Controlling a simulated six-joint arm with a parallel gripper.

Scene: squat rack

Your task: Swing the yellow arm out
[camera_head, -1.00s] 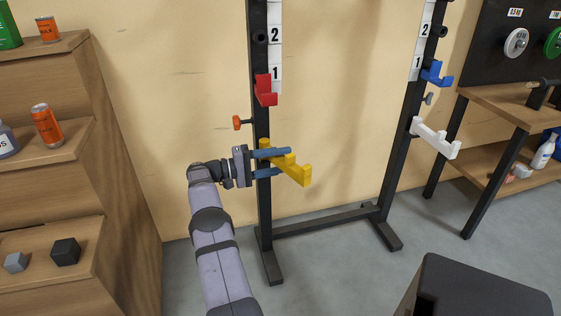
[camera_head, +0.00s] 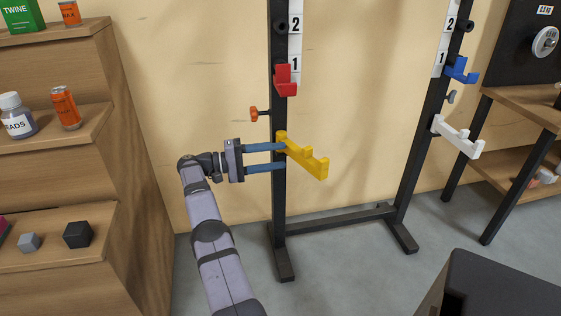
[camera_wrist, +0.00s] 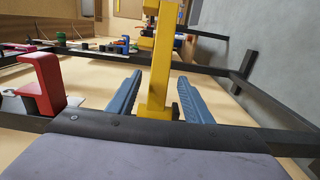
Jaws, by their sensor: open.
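The yellow arm (camera_head: 307,160) is on the left upright (camera_head: 279,200) of the rack, below the red hook (camera_head: 285,80). It juts forward and slants down to the right, with a raised tip. My gripper (camera_head: 284,157) is open, reaching from the left with one blue finger above the other. Its fingertips are at the upright, by the yellow arm's base. In the wrist view the yellow arm (camera_wrist: 158,65) runs between the two spread fingers (camera_wrist: 160,75), with a gap on each side.
An orange knob (camera_head: 255,114) sticks out left of the upright, above my gripper. A white arm (camera_head: 458,136) and blue hook (camera_head: 461,69) are on the right upright. Wooden shelves (camera_head: 130,200) stand at left. A black box (camera_head: 500,285) is at front right.

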